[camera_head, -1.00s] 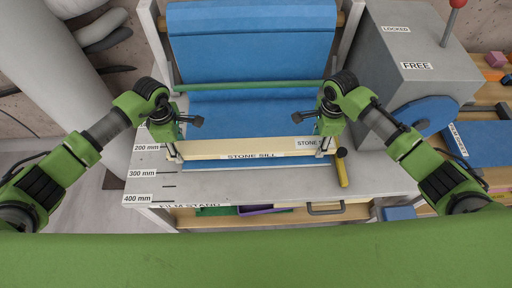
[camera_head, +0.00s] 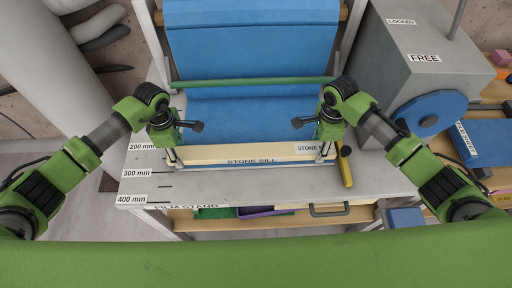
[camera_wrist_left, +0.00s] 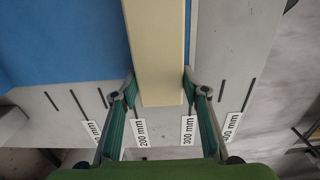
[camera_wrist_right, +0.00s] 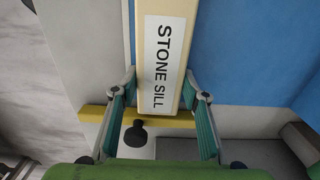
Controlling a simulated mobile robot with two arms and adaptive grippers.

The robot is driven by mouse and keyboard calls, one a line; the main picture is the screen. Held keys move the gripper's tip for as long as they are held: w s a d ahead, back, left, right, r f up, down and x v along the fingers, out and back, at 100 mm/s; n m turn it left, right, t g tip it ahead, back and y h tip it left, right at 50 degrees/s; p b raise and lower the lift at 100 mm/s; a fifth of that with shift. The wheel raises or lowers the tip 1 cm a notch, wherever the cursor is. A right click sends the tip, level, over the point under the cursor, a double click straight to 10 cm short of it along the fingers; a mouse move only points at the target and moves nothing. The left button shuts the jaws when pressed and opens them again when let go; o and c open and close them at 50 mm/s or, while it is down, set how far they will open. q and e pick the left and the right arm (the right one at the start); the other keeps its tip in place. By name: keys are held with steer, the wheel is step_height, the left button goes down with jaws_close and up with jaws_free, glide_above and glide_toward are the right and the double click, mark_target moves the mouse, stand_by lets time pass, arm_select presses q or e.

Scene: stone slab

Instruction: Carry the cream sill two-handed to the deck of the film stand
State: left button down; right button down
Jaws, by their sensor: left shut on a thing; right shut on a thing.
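The cream sill (camera_head: 235,153) is a long, level bar labelled STONE SILL, lying crosswise over the deck of the film stand (camera_head: 200,185). My left gripper (camera_head: 174,156) is shut on its left end, and my right gripper (camera_head: 325,154) is shut on its right end. The left wrist view shows the sill (camera_wrist_left: 158,45) between the teal fingers (camera_wrist_left: 160,85). The right wrist view shows the sill's labelled face (camera_wrist_right: 165,20) between the fingers (camera_wrist_right: 166,92). I cannot tell whether the sill touches the deck or blue film beneath.
Blue film (camera_head: 250,105) runs down from a roll behind the sill, under a green bar (camera_head: 250,84). A yellow-handled tool (camera_head: 346,168) lies just right of my right gripper. A grey box marked FREE (camera_head: 425,80) stands at right. The deck's front left is clear.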

arm_select(q)
steer(key=c, duration=1.2)
jaws_free()
steer(key=shift+f, duration=0.1)
arm_select(e)
steer(key=c, duration=1.2)
jaws_free()
arm_select(q)
steer(key=shift+s, duration=0.15)
arm_select(e)
steer(key=shift+s, duration=0.15)
arm_select(q)
steer(key=shift+r, duration=0.2)
steer(key=shift+r, duration=0.35)
arm_select(e)
steer(key=shift+r, duration=0.25)
arm_select(q)
step_height(320, 180, up, 11)
arm_select(e)
step_height(320, 180, up, 12)
steer(key=shift+f, duration=0.25)
